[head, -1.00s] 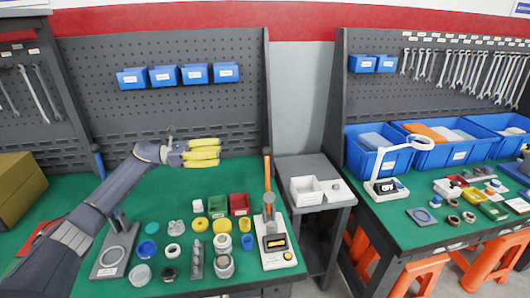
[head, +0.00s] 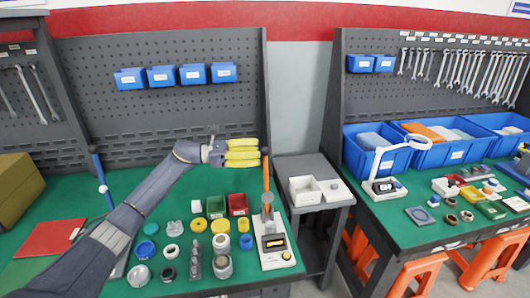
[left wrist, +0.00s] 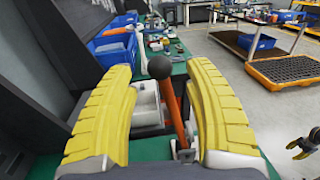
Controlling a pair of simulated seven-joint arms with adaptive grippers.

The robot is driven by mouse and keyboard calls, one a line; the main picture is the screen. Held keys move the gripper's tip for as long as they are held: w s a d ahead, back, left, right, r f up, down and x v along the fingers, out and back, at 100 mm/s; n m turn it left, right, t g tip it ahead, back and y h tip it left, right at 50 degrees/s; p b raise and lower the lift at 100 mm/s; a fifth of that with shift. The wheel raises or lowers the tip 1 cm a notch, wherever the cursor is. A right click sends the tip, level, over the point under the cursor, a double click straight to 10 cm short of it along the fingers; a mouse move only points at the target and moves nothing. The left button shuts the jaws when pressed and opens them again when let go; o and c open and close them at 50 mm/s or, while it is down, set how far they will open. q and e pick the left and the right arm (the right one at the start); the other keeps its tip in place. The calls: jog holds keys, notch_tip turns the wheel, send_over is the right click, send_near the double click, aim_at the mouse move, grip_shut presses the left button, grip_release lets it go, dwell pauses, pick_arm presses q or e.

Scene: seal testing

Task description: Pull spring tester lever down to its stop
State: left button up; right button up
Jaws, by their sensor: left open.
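The spring tester (head: 274,242) stands upright at the right end of the green bench, with a small display on its front. Its orange lever (head: 266,172) points up; in the left wrist view the lever's shaft (left wrist: 172,108) ends in a dark ball knob (left wrist: 160,67). My left gripper (head: 256,152), with yellow fingers, is open at the lever's top. In the left wrist view the knob shows between the two spread fingers, with gaps on both sides. Part of what looks like my right gripper (left wrist: 300,147) shows at that view's right edge, too small to read.
Several rings, caps and small bins, such as the red bin (head: 238,204), lie on the bench left of the tester. A grey cart (head: 313,168) with a white box (head: 304,192) stands to the right. The pegboard (head: 160,110) rises behind.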

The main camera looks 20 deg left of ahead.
aim_at(265, 151)
pick_arm(q)
jog(key=shift+x, duration=1.75)
grip_shut()
